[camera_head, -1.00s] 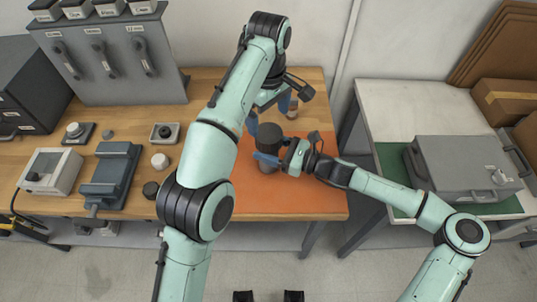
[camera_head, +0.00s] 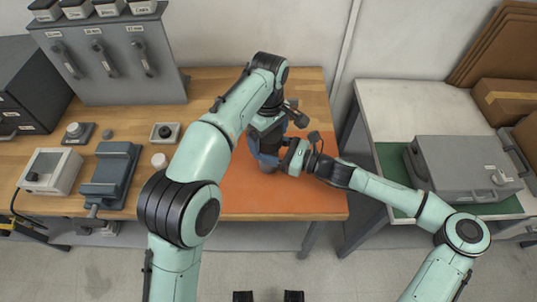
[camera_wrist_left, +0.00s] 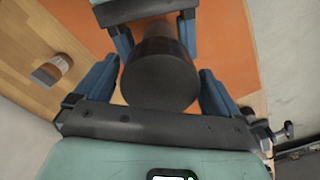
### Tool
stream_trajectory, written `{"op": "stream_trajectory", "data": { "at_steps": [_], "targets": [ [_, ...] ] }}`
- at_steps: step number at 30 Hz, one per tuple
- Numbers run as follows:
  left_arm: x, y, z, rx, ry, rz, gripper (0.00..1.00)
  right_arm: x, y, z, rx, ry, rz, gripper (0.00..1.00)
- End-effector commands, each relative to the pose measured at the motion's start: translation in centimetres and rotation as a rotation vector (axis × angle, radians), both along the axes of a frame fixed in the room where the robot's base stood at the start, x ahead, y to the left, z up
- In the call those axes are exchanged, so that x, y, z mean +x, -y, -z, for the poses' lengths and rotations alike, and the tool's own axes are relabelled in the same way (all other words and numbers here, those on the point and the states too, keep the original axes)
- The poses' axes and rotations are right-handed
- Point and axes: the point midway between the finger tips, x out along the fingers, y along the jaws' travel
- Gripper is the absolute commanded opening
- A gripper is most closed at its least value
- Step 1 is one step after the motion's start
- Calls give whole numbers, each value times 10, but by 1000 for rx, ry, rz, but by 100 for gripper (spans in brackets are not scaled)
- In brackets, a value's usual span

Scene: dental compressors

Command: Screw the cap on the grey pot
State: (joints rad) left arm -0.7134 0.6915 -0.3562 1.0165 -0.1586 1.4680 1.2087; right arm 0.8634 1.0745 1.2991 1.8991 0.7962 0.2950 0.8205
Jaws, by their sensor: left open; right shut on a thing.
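The grey pot (camera_head: 267,167) stands upright on the orange mat, mostly hidden in the head view by my grippers. A wide dark round cap (camera_wrist_left: 160,78) sits on top of it in the left wrist view; I cannot tell whether it is threaded on. My right gripper (camera_head: 279,160) is shut on the pot from the right; its blue fingers (camera_wrist_left: 153,40) flank the body below the cap. My left gripper (camera_head: 266,146) is open over the pot from above. In the left wrist view its fingers (camera_wrist_left: 160,84) stand on either side of the cap, with gaps showing.
The orange mat (camera_head: 300,202) is clear in front of the pot. A grey fixture (camera_head: 110,175), a meter box (camera_head: 50,171) and small parts are at left. A grey case (camera_head: 465,170) stands on the right table.

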Motion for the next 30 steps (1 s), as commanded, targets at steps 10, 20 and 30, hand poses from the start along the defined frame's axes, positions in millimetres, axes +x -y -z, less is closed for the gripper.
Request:
{"op": "stream_trajectory", "data": {
  "at_steps": [10,20,30],
  "targets": [
    [0,0,0,0,0,0,42,0,0,0,0,0,0,0],
    [0,0,0,-2,-1,421,41,0,0,0,0,0,1,0],
    [0,0,1,-3,-1,1232,41,0,0,0,1,0,1,0]
  ]
}}
